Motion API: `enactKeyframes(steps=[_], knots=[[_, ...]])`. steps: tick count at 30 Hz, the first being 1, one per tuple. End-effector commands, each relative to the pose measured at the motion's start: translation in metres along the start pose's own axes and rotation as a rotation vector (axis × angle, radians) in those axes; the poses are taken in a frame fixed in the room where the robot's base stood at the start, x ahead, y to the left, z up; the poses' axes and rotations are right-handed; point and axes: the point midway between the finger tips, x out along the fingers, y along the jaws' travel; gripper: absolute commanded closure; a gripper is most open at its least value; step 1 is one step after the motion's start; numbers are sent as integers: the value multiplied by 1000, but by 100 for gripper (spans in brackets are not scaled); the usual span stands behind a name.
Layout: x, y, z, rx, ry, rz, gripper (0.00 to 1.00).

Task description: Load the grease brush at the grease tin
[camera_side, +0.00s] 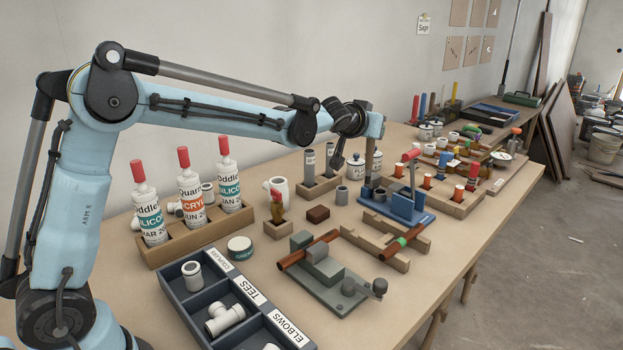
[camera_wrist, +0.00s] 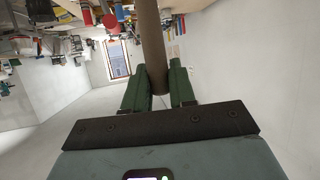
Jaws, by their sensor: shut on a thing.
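My gripper (camera_wrist: 160,85) shows in the wrist view as two dark green fingers shut on a grey-brown rod (camera_wrist: 151,40). In the side view the wrist end is at the middle, above the bench; a grey-brown upright rod (camera_side: 369,160) hangs below it. I cannot tell whether this rod is the grease brush; no bristles are clear. A short brush-like tool with a red top (camera_side: 277,195) stands in a small wooden block. A low round dark green tin (camera_side: 240,248) with a pale top sits on the bench, well left of the gripper; its label is too small to read.
Red-capped tubes (camera_side: 190,195) stand in a wooden rack at left. A dark divided tray (camera_side: 228,305) of white fittings lies in front. A grey clamp (camera_side: 325,275) holds a copper pipe. A blue tool (camera_side: 398,205) stands under the wrist. Bench (camera_side: 440,255) is clear at front right.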

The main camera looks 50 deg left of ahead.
Motion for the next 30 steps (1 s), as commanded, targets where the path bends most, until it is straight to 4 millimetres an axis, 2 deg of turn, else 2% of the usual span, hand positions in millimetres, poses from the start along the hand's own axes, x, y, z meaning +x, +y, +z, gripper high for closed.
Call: enactKeyframes(steps=[3, 9, 14, 20, 24, 30], knots=[[-8, 1, -17, -3, -8, 1, 100], [-18, -2, -39, -7, -21, -1, 100], [-30, -38, -35, -26, -44, -29, 100], [-57, -90, -26, -53, -86, -58, 100], [-87, -130, -15, -71, -125, -68, 100], [-136, -174, 7, -84, -188, -55, 100]])
